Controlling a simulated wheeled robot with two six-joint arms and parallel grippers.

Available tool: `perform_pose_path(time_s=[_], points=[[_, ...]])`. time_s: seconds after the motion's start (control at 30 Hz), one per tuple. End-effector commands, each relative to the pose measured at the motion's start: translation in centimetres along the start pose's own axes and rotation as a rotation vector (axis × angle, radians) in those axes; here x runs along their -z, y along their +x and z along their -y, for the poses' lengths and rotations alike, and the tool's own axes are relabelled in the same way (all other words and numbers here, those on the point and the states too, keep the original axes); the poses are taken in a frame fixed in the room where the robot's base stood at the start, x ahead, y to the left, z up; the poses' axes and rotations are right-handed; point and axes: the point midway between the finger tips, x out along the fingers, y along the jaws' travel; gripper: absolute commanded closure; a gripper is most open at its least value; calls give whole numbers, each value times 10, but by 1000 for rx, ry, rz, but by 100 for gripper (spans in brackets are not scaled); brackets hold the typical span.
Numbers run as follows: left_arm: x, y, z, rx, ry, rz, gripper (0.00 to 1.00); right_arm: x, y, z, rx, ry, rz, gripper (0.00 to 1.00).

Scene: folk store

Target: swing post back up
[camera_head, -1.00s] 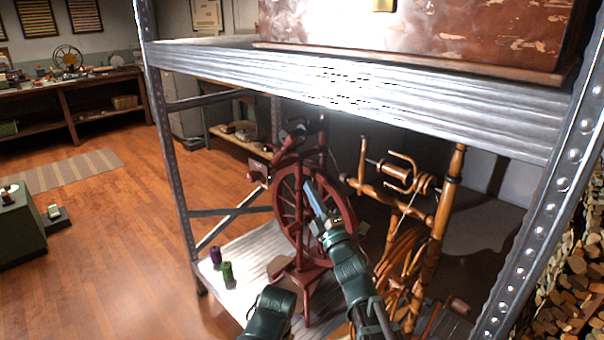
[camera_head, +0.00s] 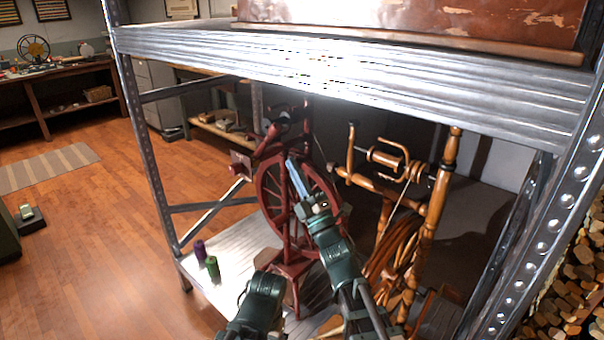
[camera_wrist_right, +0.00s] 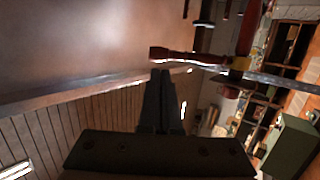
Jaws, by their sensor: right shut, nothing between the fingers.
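A dark red spinning wheel (camera_head: 272,208) stands on the lower shelf. Its upper dark red parts (camera_head: 270,140) reach up under the upper shelf, partly in shadow. My right gripper (camera_head: 292,164) is shut and empty, in front of the red wheel in the head view. In the right wrist view, the closed fingers (camera_wrist_right: 161,75) point at a turned dark red post (camera_wrist_right: 180,55) lying across the picture just beyond the tips. It meets another dark red part (camera_wrist_right: 247,35) at its right. I cannot tell whether the fingertips touch it.
A lighter wooden spinning wheel (camera_head: 427,220) stands close on the right. The metal upper shelf (camera_head: 350,70) is above, with rack uprights (camera_head: 150,170) on both sides. A purple spool (camera_head: 200,249) and a green spool (camera_head: 213,268) stand at the lower shelf's left edge.

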Motion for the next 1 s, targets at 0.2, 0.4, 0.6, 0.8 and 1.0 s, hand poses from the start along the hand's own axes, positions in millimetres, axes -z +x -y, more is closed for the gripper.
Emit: perform_pose_path(time_s=[0.2, 0.4, 0.6, 0.8, 1.0], points=[[-2, -30, 3, 0, 0, 0, 7, 0, 45, -2, 0, 1, -1, 100], [-2, -40, 4, 0, 0, 0, 7, 0, 63, -1, 0, 1, 0, 100], [-2, -42, 4, 0, 0, 0, 7, 0, 68, 0, 0, 0, 1, 100], [-2, -42, 4, 0, 0, 0, 7, 0, 68, 0, 0, 0, 1, 100], [-3, -46, 4, 0, 0, 0, 7, 0, 70, -1, 8, -1, 0, 100]])
